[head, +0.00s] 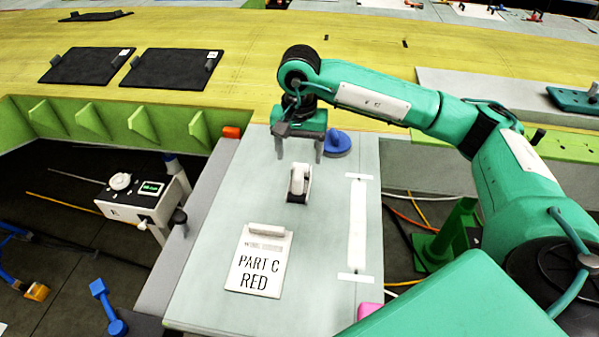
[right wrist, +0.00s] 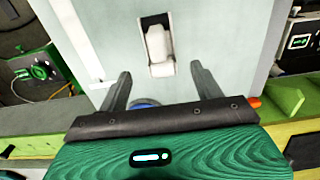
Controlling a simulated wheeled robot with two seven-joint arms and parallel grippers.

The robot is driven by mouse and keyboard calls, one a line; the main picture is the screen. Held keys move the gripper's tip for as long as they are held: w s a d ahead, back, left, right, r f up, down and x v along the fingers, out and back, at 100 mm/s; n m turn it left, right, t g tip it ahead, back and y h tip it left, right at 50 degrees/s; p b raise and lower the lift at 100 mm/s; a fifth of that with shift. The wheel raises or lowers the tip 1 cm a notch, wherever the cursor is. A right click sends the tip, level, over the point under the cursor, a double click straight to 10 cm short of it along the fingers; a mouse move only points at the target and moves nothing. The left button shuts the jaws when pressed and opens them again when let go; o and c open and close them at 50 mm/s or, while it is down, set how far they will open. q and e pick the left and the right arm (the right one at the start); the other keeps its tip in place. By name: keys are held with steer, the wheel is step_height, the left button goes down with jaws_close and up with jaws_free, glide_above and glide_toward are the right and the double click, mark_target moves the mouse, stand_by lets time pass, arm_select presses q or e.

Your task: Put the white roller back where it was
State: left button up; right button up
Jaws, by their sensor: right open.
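The white roller (head: 298,180) stands on the pale grey table (head: 215,265), with dark parts around its base. It also shows in the right wrist view (right wrist: 159,45), beyond the fingertips and roughly midway between them. My right gripper (head: 299,155) is open and empty. It hangs over the table, with its two fingers pointing down, a little behind the roller in the head view. In the right wrist view its fingers (right wrist: 162,75) are spread apart, and nothing is between them. My left gripper is not in view.
A blue round object (head: 337,143) sits just right of my right gripper. A white strip (head: 357,225) lies to the right. An orange block (head: 231,132) is at the table's back left corner.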

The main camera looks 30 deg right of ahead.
steer(key=shift+r+b, duration=0.75)
steer(key=shift+r, duration=1.9)
